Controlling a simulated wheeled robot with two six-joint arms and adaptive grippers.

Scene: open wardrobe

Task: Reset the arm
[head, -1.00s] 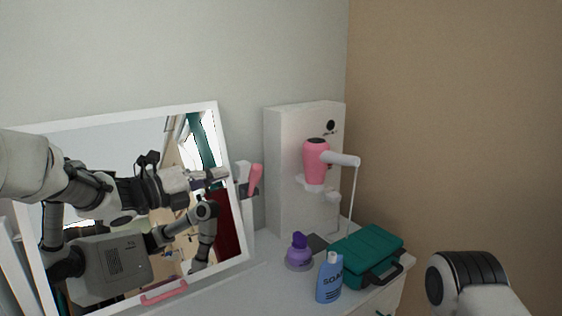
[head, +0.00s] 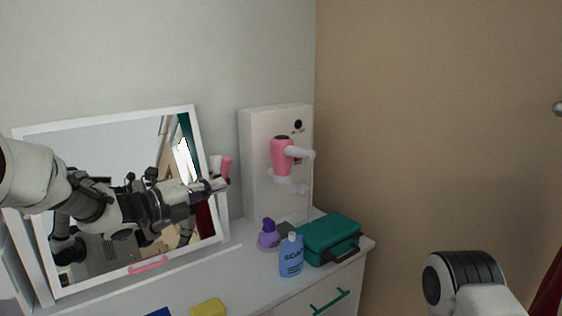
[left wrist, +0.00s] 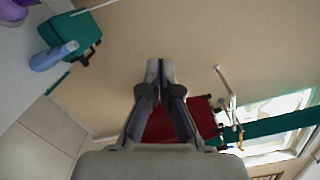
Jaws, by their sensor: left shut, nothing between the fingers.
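My left arm comes in from the left in the head view, in front of the mirror (head: 70,215). My left gripper (head: 220,184) points right and overlaps the mirror's right frame in the picture. In the left wrist view my left gripper (left wrist: 160,66) has its fingers together with nothing between them. A part of my right arm shows at the lower right of the head view, but its gripper is out of frame.
A pink hair dryer (head: 283,155) hangs on a white stand (head: 258,125). A yellow object (head: 208,308) lies nearer. A red item (left wrist: 180,122) shows in the wrist view.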

